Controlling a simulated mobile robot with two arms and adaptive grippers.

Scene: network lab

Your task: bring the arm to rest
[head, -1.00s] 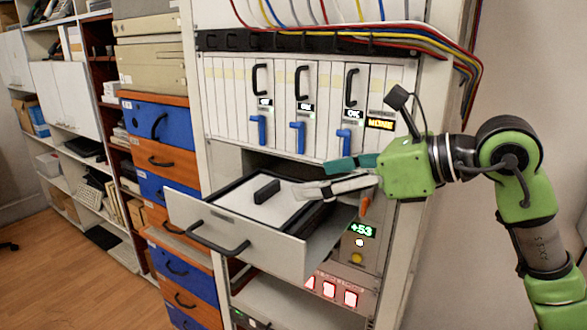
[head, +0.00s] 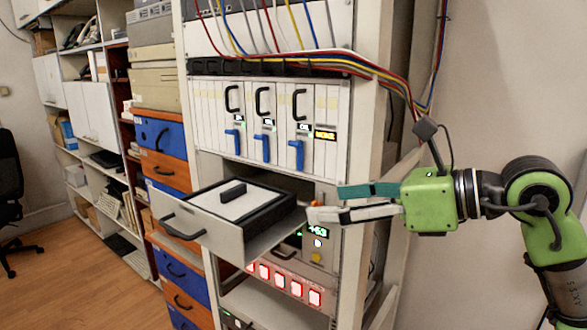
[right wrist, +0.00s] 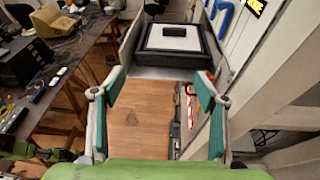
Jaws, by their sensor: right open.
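My right gripper (head: 325,204) is open and empty, just right of the rack's pulled-out drawer in the head view. Its two fingers also show spread apart in the right wrist view (right wrist: 158,90), with bare floor between them. My right arm comes in from the right edge. The drawer (head: 225,238) stands open and holds a black-rimmed box with a white lid and a black handle (head: 232,190). The box also shows ahead of the fingers in the right wrist view (right wrist: 174,31). My left gripper is in neither current view.
The rack (head: 187,130) holds white modules with black handles and blue levers (head: 262,148). Colored cables (head: 385,72) hang along its top right. Blue and orange drawers (head: 165,170) stand to its left. A cluttered table (right wrist: 75,60) shows in the wrist view.

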